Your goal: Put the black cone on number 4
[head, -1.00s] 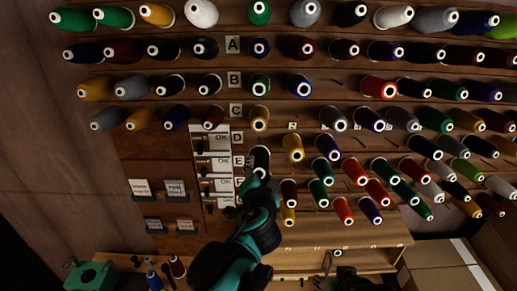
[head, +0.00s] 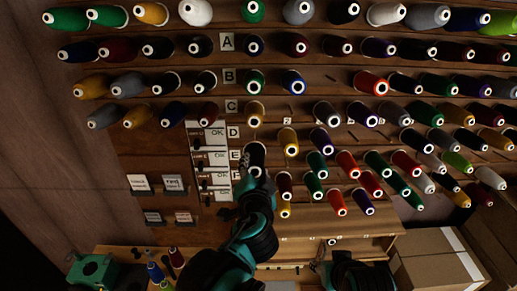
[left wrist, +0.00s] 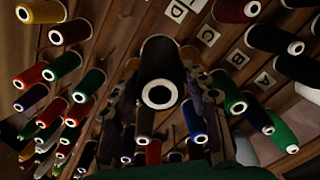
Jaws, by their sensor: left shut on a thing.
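My left gripper (head: 256,176) is shut on a black cone (head: 255,154) in front of the thread wall, just left of the yellow cone in the D–E area. In the left wrist view the black cone (left wrist: 160,60) sits between the two fingers, its pale ringed end facing the camera. Small number tags (head: 350,121) show along the row below letter C, but the digits are too small to read, so I cannot tell which is 4. My right gripper (head: 345,268) shows partly at the bottom edge; its fingers are unclear.
Rows of coloured cones (head: 371,83) fill the wall closely around the held cone. Letter plates (head: 230,76) and OK cards (head: 215,160) stand to the left. A wooden ledge (head: 330,222) lies below, a cardboard box (head: 435,262) at lower right, a green device (head: 92,270) at lower left.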

